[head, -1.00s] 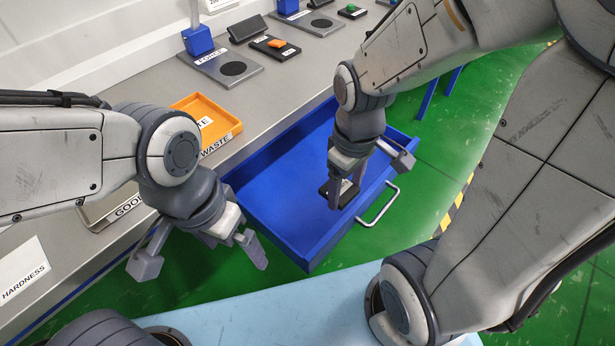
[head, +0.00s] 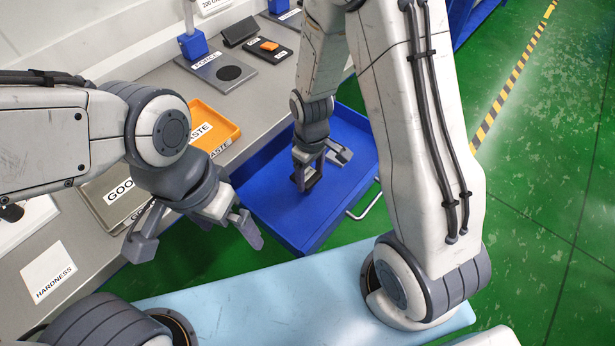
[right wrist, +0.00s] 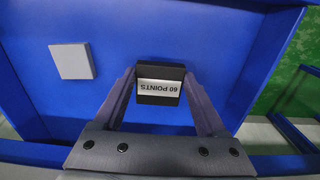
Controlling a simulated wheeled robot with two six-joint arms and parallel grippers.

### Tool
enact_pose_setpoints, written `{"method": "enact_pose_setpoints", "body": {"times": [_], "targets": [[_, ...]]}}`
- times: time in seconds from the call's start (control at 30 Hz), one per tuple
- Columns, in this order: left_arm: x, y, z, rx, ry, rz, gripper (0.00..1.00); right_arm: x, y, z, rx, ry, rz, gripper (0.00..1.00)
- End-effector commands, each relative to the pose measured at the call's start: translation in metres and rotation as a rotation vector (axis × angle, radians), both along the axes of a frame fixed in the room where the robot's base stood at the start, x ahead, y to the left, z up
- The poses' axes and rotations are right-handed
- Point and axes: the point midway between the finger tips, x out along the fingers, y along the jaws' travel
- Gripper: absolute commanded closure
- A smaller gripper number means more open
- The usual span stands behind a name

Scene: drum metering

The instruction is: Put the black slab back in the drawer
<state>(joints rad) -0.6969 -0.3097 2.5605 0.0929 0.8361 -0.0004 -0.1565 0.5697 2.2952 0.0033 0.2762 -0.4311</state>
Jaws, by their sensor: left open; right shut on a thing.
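The black slab (head: 314,180) is held at the lower end of my right gripper (head: 305,180), inside the outline of the open blue drawer (head: 270,205). In the right wrist view the slab (right wrist: 160,88) sits between the two fingers, with a white "60 POINTS" label facing the camera. The blue drawer floor (right wrist: 130,40) lies behind it; whether the slab touches the floor I cannot tell. My left gripper (head: 200,235) is open and empty, left of the drawer near the bench edge.
A grey square block (right wrist: 72,61) lies on the drawer floor in the right wrist view. The orange waste tray (head: 222,128) and the "GOOD" tray (head: 97,205) stand on the bench beside the drawer. The drawer's front handle (head: 364,207) sticks out over the green floor.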

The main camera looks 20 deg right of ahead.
Motion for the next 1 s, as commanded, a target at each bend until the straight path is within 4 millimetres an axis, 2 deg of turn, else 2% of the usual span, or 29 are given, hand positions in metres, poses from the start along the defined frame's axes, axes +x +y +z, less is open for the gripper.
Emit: {"method": "enact_pose_setpoints", "body": {"times": [0.13, 0.47, 0.87, 0.9, 0.97, 1.0], "targets": [[0.000, 0.000, 0.000, -0.001, -0.001, 0.000, 0.00, 0.012, 0.004, -0.008, -0.001, 0.001, 0.001, 0.82], [0.000, 0.000, -0.002, -0.001, -0.001, 0.000, 0.00, 0.013, 0.004, -0.046, -0.001, 0.003, 0.000, 0.82], [0.000, 0.000, -0.005, -0.001, -0.001, 0.000, 0.00, 0.013, 0.004, -0.052, 0.000, 0.000, 0.000, 0.82], [0.000, 0.000, -0.005, -0.001, -0.001, 0.000, 0.00, 0.013, 0.004, -0.052, 0.000, 0.000, 0.001, 0.22], [0.000, 0.000, -0.004, -0.001, -0.001, 0.000, 0.00, 0.013, 0.004, -0.051, 0.000, 0.000, 0.000, 0.00], [0.000, 0.000, -0.004, -0.001, -0.001, 0.000, 0.00, 0.013, 0.004, -0.051, 0.000, 0.000, 0.000, 0.00]]}}
